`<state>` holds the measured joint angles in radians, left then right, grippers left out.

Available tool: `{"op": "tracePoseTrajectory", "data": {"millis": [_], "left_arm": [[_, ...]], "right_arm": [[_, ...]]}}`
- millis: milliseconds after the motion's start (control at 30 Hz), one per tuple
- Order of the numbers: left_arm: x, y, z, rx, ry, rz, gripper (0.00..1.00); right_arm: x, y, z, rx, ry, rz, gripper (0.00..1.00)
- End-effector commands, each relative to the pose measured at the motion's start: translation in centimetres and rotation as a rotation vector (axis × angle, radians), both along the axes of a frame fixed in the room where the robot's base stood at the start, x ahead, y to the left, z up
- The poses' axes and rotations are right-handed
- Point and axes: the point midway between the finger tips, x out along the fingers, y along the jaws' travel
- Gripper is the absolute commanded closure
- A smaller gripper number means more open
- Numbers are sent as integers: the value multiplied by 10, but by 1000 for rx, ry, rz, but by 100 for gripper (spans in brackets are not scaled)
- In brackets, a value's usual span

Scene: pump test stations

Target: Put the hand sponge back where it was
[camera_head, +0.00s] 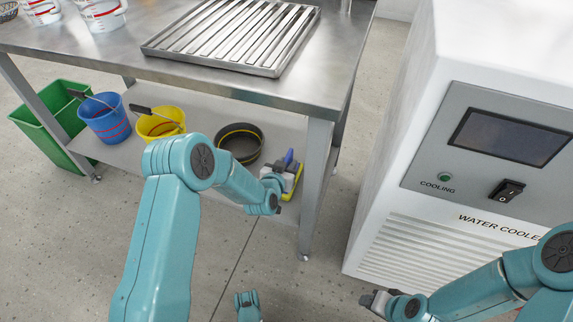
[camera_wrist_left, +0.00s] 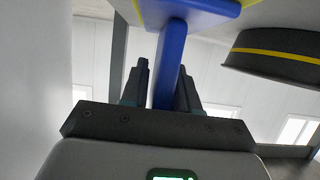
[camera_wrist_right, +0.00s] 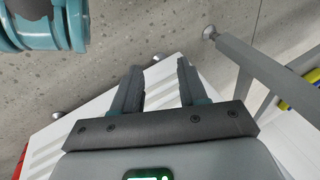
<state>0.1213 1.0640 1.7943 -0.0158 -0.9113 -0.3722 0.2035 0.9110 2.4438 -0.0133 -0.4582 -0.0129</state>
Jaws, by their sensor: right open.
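The hand sponge shows in the left wrist view as a blue handle (camera_wrist_left: 168,55) on a wide block with yellow and blue edges. In the head view its yellow edge (camera_head: 299,180) shows at the right end of the lower shelf, by the table leg, partly hidden by my gripper. I cannot tell whether the sponge touches the shelf. My right gripper (camera_head: 369,299) is open and empty, low in front of the water cooler; its spread fingers show in the right wrist view (camera_wrist_right: 158,85).
The shelf (camera_head: 205,177) also holds a black bowl with a yellow band (camera_head: 240,152), a yellow bucket (camera_head: 160,125) and a blue bucket (camera_head: 104,118). A green bin (camera_head: 50,135) stands at left. The steel table (camera_head: 130,60) overhangs the shelf. The water cooler (camera_head: 400,180) stands at right.

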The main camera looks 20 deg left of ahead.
Motion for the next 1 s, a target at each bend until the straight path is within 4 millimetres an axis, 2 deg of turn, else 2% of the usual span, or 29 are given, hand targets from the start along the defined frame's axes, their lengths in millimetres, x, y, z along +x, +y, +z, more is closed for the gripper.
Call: {"op": "tracePoseTrajectory", "data": {"millis": [400,567,800,1000], "left_arm": [[-3,0,7,0,1,0,56],[-31,1,21,0,4,-1,56],[-82,3,40,0,4,0,56],[-107,4,48,1,1,0,56]], "right_arm": [[-1,0,3,1,3,0,57],[-9,2,18,6,30,3,57],[-24,5,36,16,81,10,57],[-30,6,41,21,102,13,57]]}}
